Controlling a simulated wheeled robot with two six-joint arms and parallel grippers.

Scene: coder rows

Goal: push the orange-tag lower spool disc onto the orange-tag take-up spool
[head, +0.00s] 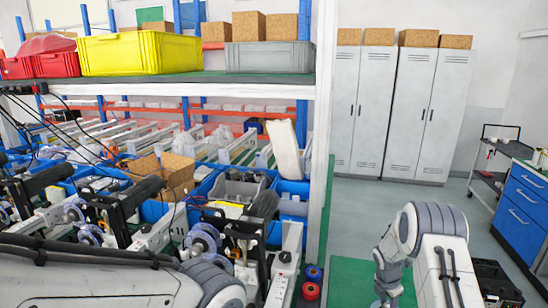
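Several clear, bluish spool discs show on the coder machines at lower left. One pair is near the middle, with an upper disc (207,235) and a lower disc (198,248) partly behind my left arm. Another disc (74,211) sits on a machine farther left. I cannot make out an orange tag on any of them, so I cannot tell which is the orange-tag disc or take-up spool. My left arm crosses the bottom left and my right arm stands at lower right.
A rack with a white post (321,130) stands right of the machines. Red (311,291) and blue (313,273) rolls lie by its foot. A cardboard box (165,175) and blue bins are behind the machines.

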